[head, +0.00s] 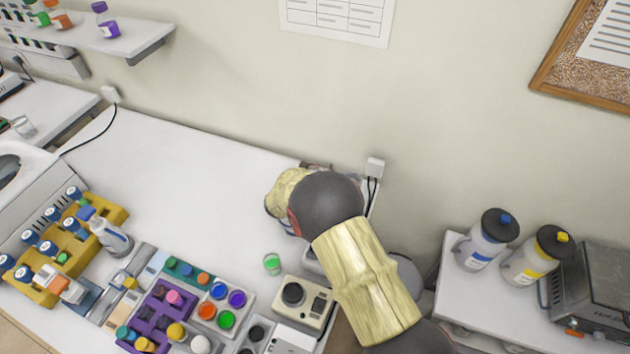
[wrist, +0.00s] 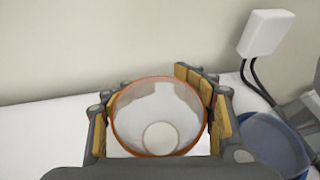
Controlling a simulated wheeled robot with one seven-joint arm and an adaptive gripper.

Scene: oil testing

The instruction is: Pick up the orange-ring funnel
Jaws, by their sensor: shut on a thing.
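In the wrist view, the orange-ring funnel (wrist: 160,92) sits between the two fingers of my gripper (wrist: 160,115). Its wide mouth with the thin orange rim faces the camera, and its clear cone narrows to a pale round opening. The yellow-padded fingers press on it from left and right, so my gripper is shut on the funnel. In the head view, my arm covers the gripper and the funnel at the back right of the white bench (head: 190,190).
A wall socket (head: 374,166) with black cables is close to the gripper. A blue-rimmed round thing (wrist: 275,145) lies just right of the fingers. The bench's back left is clear.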

